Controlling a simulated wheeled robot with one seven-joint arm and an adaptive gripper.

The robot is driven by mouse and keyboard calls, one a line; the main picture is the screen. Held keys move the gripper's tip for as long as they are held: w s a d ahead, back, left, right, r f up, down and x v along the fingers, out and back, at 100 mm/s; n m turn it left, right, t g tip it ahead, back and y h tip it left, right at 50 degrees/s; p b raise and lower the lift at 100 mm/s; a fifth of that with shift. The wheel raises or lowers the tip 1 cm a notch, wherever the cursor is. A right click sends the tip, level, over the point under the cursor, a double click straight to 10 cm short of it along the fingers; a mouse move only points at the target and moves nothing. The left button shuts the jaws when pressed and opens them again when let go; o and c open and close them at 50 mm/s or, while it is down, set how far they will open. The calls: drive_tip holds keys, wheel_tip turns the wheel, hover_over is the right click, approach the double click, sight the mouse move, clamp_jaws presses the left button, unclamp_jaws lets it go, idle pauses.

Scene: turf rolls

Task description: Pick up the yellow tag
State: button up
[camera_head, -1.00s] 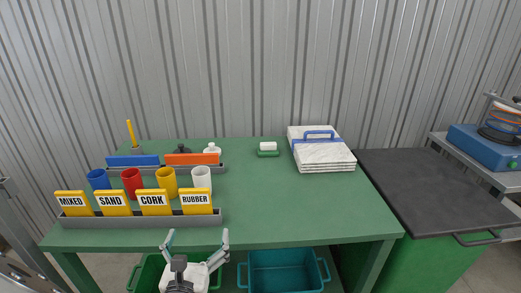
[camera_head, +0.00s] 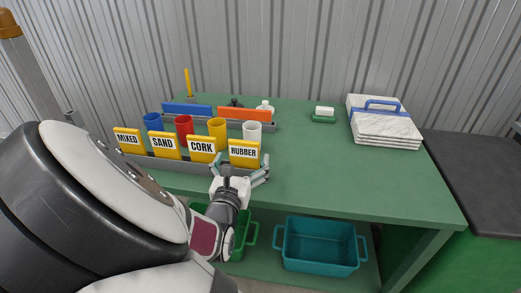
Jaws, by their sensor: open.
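Several yellow tags with white labels stand in a row in a grey rack (camera_head: 180,165) at the table's front left. They read MIXED (camera_head: 127,141), SAND (camera_head: 164,147), CORK (camera_head: 201,150) and RUBBER (camera_head: 244,153). My gripper (camera_head: 241,171) is open, its fingers spread at the lower part of the RUBBER tag, one finger near the CORK tag's right edge and the other right of the RUBBER tag. It holds nothing. I cannot tell whether the fingers touch a tag. The gripper hides part of the rack's right end.
Blue (camera_head: 153,122), red (camera_head: 184,127), yellow (camera_head: 218,129) and white (camera_head: 252,133) cups stand behind the tags. A strapped white stack (camera_head: 385,124) and a green-and-white block (camera_head: 324,115) lie farther right. The green tabletop (camera_head: 340,170) is clear centre-right. A teal bin (camera_head: 321,247) sits below.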

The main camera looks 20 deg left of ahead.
drive_tip(key=shift+b+x, duration=0.45)
drive_tip(key=shift+x, duration=1)
drive_tip(key=c, duration=1.3)
drive_tip(key=shift+o, duration=0.2)
